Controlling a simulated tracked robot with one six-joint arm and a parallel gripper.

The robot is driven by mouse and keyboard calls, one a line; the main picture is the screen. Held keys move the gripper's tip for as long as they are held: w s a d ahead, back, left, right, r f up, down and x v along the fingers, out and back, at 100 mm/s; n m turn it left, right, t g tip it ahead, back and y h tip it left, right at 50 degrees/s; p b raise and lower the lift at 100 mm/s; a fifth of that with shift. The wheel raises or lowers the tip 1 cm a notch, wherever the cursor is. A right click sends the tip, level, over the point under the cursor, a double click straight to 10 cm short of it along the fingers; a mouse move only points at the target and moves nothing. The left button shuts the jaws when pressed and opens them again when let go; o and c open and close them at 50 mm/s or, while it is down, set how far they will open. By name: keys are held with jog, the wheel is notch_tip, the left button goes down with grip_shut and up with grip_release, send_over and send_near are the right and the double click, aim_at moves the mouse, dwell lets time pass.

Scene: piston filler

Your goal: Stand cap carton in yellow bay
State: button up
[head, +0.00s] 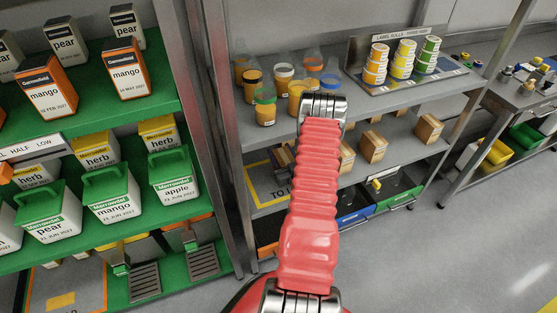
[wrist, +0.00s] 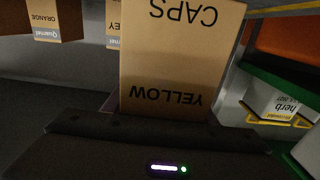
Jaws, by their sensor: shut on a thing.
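A brown cap carton (wrist: 178,58) fills the middle of the wrist view. Its black print, CAPS and YELLOW, reads upside down in the picture. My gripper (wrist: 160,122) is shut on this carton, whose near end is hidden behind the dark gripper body. In the head view my red arm reaches to the grey shelf unit, and the gripper and held carton cannot be made out behind it. A yellow-outlined area (head: 267,184) with partly hidden lettering lies on the middle shelf, left of my arm. I cannot tell whether it is the yellow bay.
Other cartons (head: 373,147) stand on the middle shelf, right of my arm. An ORANGE carton (wrist: 53,18) is at the wrist view's upper left. Cups and bottles (head: 265,106) and label rolls (head: 403,60) stand above. A metal post (head: 207,130) and green shelves (head: 85,132) are left.

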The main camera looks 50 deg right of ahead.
aim_at(284, 166)
jog(key=shift+f, duration=1.45)
jog(key=shift+f, duration=0.1)
jog(key=o, duration=1.2)
jog(key=shift+c, duration=0.2)
jog(key=shift+s, duration=0.1)
jog(key=v, duration=1.2)
jog(key=shift+s, duration=0.1)
